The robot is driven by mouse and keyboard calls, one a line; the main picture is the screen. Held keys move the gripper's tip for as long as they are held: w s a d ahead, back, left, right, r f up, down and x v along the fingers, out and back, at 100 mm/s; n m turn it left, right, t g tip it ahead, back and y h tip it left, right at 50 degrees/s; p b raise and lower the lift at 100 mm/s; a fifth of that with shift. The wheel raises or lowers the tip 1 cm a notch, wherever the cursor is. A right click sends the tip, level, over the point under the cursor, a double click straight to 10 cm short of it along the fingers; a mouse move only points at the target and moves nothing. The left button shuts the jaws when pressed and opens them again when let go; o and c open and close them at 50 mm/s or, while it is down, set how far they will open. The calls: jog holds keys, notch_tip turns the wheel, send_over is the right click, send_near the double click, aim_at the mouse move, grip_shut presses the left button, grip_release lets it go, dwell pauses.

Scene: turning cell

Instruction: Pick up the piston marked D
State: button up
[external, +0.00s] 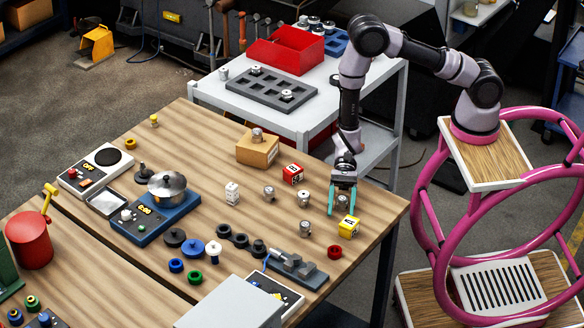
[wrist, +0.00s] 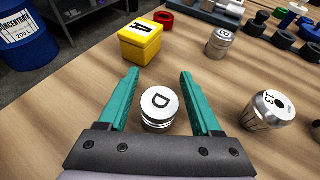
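The piston marked D (wrist: 159,105) is a short silver cylinder with a black D on its white top, standing upright on the wooden table. In the wrist view it lies between the two teal fingers of my gripper (wrist: 158,80), with a gap showing on each side. In the external view my gripper (external: 342,200) points down at the right part of the table, and the piston (external: 343,198) shows only partly between the fingers. My gripper is open. Whether the fingertips are level with the piston I cannot tell.
A yellow block (wrist: 145,42) marked A and a red ring (wrist: 163,18) lie beyond the fingers. A silver piston (wrist: 220,43) and a metal part marked 13 (wrist: 268,110) stand to the right. A red block (external: 293,174) is nearby. Table left of the fingers is clear.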

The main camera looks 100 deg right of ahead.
grip_shut()
